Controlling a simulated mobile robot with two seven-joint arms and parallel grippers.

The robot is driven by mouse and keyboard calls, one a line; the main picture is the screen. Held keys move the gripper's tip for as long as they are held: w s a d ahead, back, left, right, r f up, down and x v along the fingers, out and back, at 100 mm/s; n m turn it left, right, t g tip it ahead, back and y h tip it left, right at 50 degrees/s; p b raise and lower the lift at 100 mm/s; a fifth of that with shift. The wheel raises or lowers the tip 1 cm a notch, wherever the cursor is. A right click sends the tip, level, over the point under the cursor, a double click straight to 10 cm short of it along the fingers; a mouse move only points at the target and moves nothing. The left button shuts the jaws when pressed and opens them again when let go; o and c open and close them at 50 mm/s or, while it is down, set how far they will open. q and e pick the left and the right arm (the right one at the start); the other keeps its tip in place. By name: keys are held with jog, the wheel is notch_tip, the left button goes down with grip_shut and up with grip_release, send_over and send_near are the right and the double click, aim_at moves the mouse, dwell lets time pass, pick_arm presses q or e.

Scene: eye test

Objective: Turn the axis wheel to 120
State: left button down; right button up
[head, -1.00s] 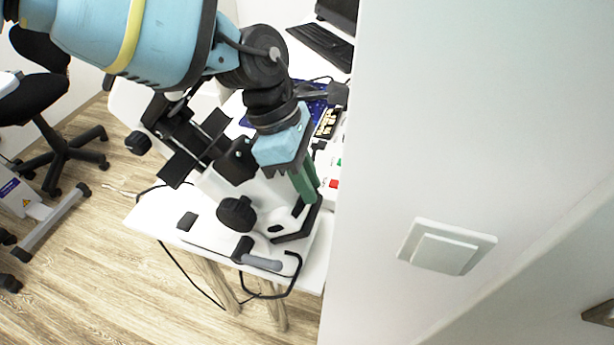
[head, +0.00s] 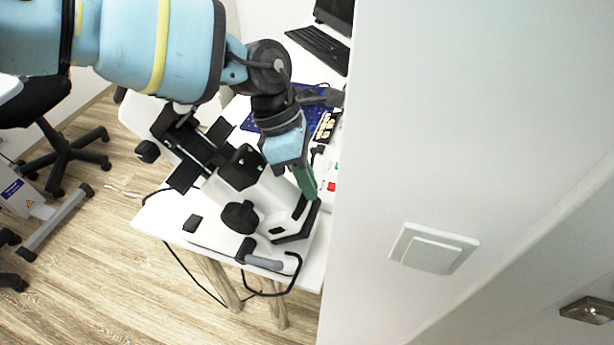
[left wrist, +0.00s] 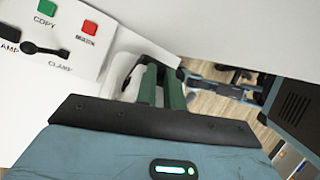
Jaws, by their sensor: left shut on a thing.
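My left gripper (head: 309,191) reaches down with green fingers beside a white and black optical instrument (head: 268,203) on a white table. In the left wrist view the green fingers (left wrist: 161,86) stand close together. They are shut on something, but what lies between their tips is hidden. A pale rounded part (left wrist: 124,70) is left of the fingers. I cannot make out the axis wheel or any scale number. A large black knob (head: 240,217) sits on the instrument's near side, apart from the fingers. My right gripper is in neither view.
A white panel with a green COPY button (left wrist: 46,7), a red button (left wrist: 90,28) and a black clamp lever (left wrist: 45,49) is left of the fingers. A white wall (head: 450,120) closes off the right. A keyboard (head: 318,49) is behind; a chair (head: 65,140) stands left.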

pick_arm(q)
jog(key=c, duration=1.6)
grip_release()
jog(key=shift+o, duration=0.5)
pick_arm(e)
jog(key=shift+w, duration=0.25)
pick_arm(q)
jog(key=shift+r, duration=0.1)
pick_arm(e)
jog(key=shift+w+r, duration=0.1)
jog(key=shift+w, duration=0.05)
pick_arm(q)
jog(key=v, duration=0.6)
jog(key=shift+w+a+r, duration=0.15)
jog(key=shift+a+r, duration=0.05)
jog(key=shift+r, duration=0.05)
jog(key=shift+w+a+r, duration=0.15)
jog(key=shift+a+r, duration=0.05)
jog(key=shift+r, duration=0.3)
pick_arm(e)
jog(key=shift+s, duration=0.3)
pick_arm(q)
jog(key=shift+r, duration=0.1)
